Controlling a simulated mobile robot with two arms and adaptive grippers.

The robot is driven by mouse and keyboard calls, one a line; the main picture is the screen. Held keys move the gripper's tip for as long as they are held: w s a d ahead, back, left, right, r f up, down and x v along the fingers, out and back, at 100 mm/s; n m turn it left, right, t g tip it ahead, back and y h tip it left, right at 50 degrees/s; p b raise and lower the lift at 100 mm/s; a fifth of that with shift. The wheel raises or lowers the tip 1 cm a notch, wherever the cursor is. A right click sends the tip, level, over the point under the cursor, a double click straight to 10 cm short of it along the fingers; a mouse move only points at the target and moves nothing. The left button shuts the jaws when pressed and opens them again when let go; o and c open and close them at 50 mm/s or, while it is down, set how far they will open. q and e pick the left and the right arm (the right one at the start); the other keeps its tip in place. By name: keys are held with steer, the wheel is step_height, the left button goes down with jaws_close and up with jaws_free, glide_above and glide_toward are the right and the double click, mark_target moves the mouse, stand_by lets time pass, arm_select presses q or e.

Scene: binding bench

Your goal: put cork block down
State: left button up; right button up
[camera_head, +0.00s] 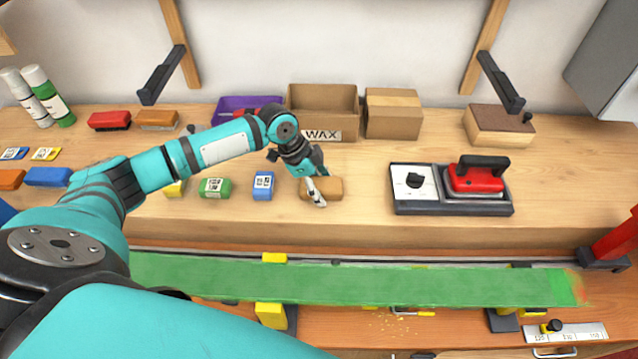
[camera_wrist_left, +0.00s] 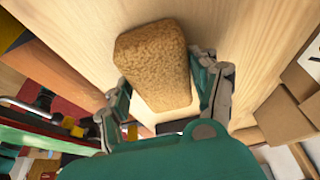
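The cork block (camera_head: 334,188) is a brown speckled block over the bench top, in front of the wax box. It fills the upper middle of the left wrist view (camera_wrist_left: 157,62). My left gripper (camera_head: 315,191) is at the block, pointing down, with one finger on each side of it. In the left wrist view the fingers (camera_wrist_left: 160,78) appear to press against its sides. The block looks at or very near the bench surface; whether it fully rests there I cannot tell. My right gripper does not show.
A blue block (camera_head: 263,186) and a green block (camera_head: 214,188) stand left of the cork. The wax box (camera_head: 321,136) and a closed carton (camera_head: 393,116) are behind. A green strip (camera_head: 350,282) runs along the front.

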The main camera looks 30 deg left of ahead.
mark_target(316, 183)
arm_select(q)
steer(key=shift+o, duration=0.6)
steer(key=shift+a+f, duration=0.1)
steer(key=shift+f, duration=0.15)
steer(key=b+v, duration=0.3)
steer(key=v, duration=0.2)
steer(key=shift+a+r, duration=0.1)
steer(key=shift+a, duration=0.05)
steer(key=b+v, duration=0.2)
steer(key=v, duration=1.1)
steer(key=shift+d, duration=0.25)
steer(key=shift+w+r, duration=0.1)
